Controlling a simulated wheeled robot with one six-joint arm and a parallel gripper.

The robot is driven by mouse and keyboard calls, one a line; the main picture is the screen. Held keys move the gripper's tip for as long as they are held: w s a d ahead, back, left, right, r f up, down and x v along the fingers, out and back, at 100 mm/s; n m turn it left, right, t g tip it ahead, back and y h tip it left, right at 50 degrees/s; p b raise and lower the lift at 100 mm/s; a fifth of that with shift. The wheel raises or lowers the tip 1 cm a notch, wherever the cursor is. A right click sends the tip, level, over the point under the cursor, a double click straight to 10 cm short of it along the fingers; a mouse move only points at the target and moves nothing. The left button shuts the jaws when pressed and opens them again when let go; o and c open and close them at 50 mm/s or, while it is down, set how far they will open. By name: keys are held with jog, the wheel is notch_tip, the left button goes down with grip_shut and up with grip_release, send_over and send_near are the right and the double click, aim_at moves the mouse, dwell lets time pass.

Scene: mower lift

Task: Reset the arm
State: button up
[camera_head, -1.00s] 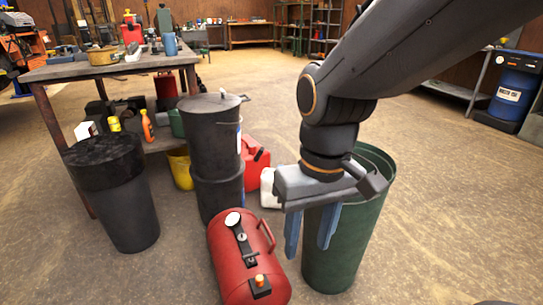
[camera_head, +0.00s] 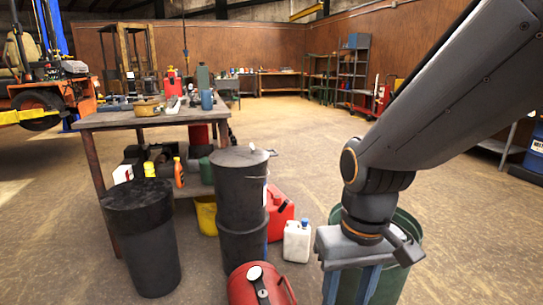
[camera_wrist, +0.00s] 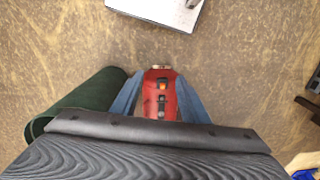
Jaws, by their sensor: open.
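My gripper (camera_head: 349,288) hangs from my arm at the lower right of the head view, with its two blue fingers apart and pointing down. Nothing shows between the fingers in that view. It appears in front of a green bin (camera_head: 405,285), and my arm hides part of the bin. The green bin (camera_wrist: 95,105) shows to the left.
The red tank (camera_head: 243,291) lies at the bottom edge of the head view. Black bins (camera_head: 147,250), a white jug (camera_head: 297,241) and a red can (camera_head: 279,215) stand nearby. A cluttered workbench (camera_head: 115,121) is at left. Open floor (camera_head: 300,140) extends behind.

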jog(key=d+r+m+p, duration=0.1)
jog(key=d+r+p, duration=0.5)
jog(key=p, duration=0.4)
jog(key=shift+s+d+r+m+p, duration=0.2)
jog(key=shift+s+m+p, duration=0.1)
jog(key=shift+m+p, duration=0.1)
dwell(0.3)
